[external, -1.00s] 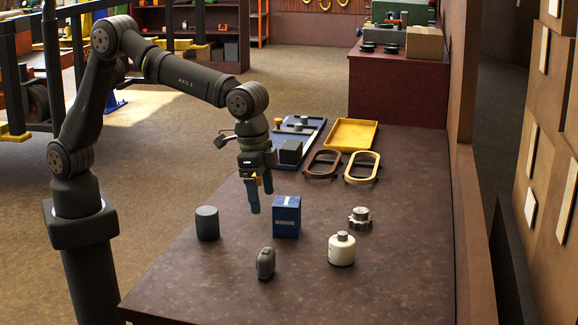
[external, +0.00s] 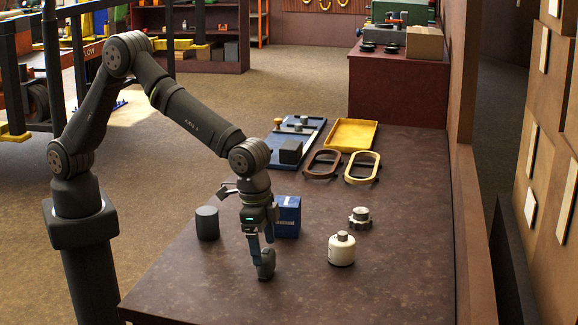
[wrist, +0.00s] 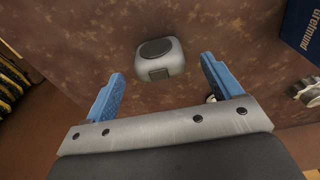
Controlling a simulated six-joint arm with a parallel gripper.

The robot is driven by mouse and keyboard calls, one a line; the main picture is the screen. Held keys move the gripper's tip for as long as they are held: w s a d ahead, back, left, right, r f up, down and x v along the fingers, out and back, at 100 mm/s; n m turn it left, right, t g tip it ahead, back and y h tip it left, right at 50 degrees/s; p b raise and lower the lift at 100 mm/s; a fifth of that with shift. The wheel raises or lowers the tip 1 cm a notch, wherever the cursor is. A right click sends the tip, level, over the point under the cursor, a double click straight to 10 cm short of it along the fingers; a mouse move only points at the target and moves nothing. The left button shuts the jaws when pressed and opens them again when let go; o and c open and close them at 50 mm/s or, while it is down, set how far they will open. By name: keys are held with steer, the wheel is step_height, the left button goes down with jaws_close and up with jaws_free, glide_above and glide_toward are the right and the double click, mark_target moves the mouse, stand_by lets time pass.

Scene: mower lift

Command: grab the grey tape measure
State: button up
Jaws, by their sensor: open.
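The grey tape measure (external: 266,264) stands on the brown table near its front. In the wrist view the grey tape measure (wrist: 160,58) lies ahead of the fingertips, roughly midway between them. My gripper (external: 262,258) points down just above and around the top of it in the external view. In the wrist view my gripper (wrist: 160,78) has its two blue fingers spread apart with nothing between them touching. Whether a finger touches the tape measure cannot be told.
A dark cylinder (external: 207,223) stands to the left. A blue box (external: 287,216) stands just behind my gripper. A white bottle (external: 341,249) and a metal knob (external: 360,217) are to the right. Trays and oval frames lie farther back. The table's front right is clear.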

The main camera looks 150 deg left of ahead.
mark_target(266, 252)
steer(key=f, duration=0.4)
steer(key=shift+w+a+f, duration=0.3)
steer(key=shift+w+f, duration=0.1)
steer(key=c, duration=1.2)
steer(key=shift+c, duration=0.2)
steer(key=shift+r, duration=0.15)
